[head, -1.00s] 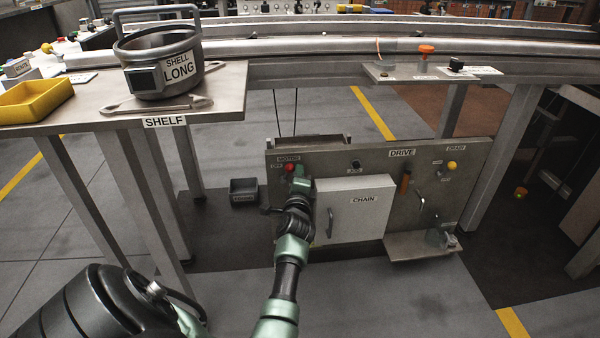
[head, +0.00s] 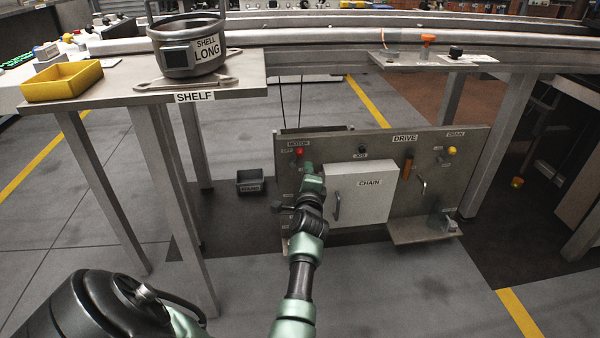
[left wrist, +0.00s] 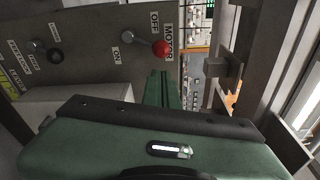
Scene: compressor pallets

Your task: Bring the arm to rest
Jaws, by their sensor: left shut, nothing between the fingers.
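My left arm reaches up from the bottom of the head view to the drive panel (head: 408,170). My left gripper (head: 309,170) is shut and empty, just below and right of the red motor knob (head: 299,151). The grey CHAIN cover (head: 362,197) is close to the right of the gripper. My right gripper is not in view.
A shelf (head: 222,88) at upper left bears a yellow tray (head: 62,88) and the SHELL LONG ring (head: 190,62). A small black bin (head: 249,187) stands on the floor left of the panel. A ledge (head: 424,232) juts from the panel's lower right. Open floor lies in front.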

